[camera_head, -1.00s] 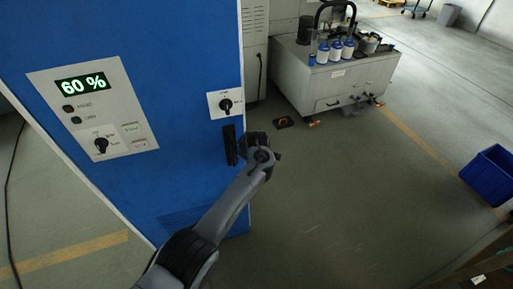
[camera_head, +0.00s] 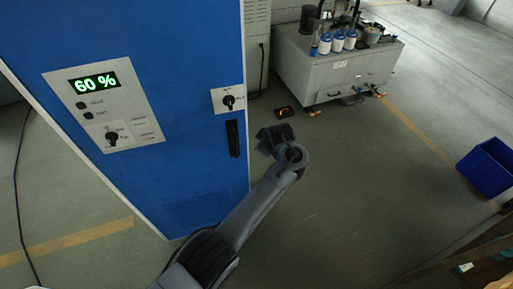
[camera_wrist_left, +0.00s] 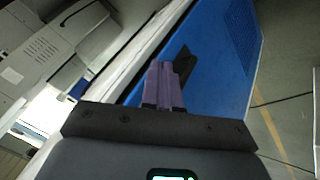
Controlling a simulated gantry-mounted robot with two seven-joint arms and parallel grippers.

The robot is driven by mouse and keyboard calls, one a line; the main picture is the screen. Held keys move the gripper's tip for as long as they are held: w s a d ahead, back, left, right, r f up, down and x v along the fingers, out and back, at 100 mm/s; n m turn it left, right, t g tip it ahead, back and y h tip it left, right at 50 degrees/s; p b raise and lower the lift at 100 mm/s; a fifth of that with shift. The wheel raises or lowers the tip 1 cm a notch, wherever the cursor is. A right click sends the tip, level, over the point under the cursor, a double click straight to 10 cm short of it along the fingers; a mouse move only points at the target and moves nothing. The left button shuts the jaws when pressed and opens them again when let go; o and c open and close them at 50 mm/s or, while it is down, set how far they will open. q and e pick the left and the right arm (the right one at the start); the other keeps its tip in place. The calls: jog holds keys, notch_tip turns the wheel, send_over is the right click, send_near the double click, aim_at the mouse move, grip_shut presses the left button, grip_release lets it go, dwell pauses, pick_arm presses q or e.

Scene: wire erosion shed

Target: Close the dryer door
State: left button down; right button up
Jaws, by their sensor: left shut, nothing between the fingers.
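The dryer door is a large blue panel (camera_head: 185,100) filling the left of the head view, with a black vertical handle (camera_head: 233,138) near its right edge. The blue panel (camera_wrist_left: 215,60) and dark handle (camera_wrist_left: 186,66) also show in the wrist view. My left gripper (camera_head: 268,139) is to the right of the handle, with a gap of floor showing between them in the head view. Its fingers (camera_wrist_left: 164,86) are together and empty; they overlap the handle in the wrist view, where contact cannot be told. My right gripper is out of view.
A control plate with a green 60 % display (camera_head: 95,82) and a rotary switch (camera_head: 228,101) are on the blue panel. A grey cabinet with bottles (camera_head: 335,65) stands behind. A blue bin (camera_head: 487,167) is at the right. The floor between is mostly clear.

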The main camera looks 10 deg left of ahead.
pick_arm(q)
jog(key=w+a+r+m+t+y+b, duration=0.35)
jog(key=r+m+t+b, duration=0.2)
jog(key=r, duration=0.35)
jog(key=s+a+f+m+t+y+b, duration=0.2)
jog(key=s+f+t+b, duration=0.4)
jog(key=f+b, duration=0.75)
jog(key=g+b, duration=0.2)
jog(key=b, duration=1.3)
send_near(239, 163)
jog(key=w+a+r, duration=0.3)
jog(key=w+r, duration=0.1)
jog(key=r, duration=0.1)
jog(key=shift+w+a+m+h, duration=0.15)
jog(key=shift+w+a+m, duration=0.1)
jog(key=shift+w, duration=0.15)
jog(key=shift+w+a+m+h, duration=0.1)
jog(key=shift+w+a+m, duration=0.1)
jog(key=shift+w, duration=0.25)
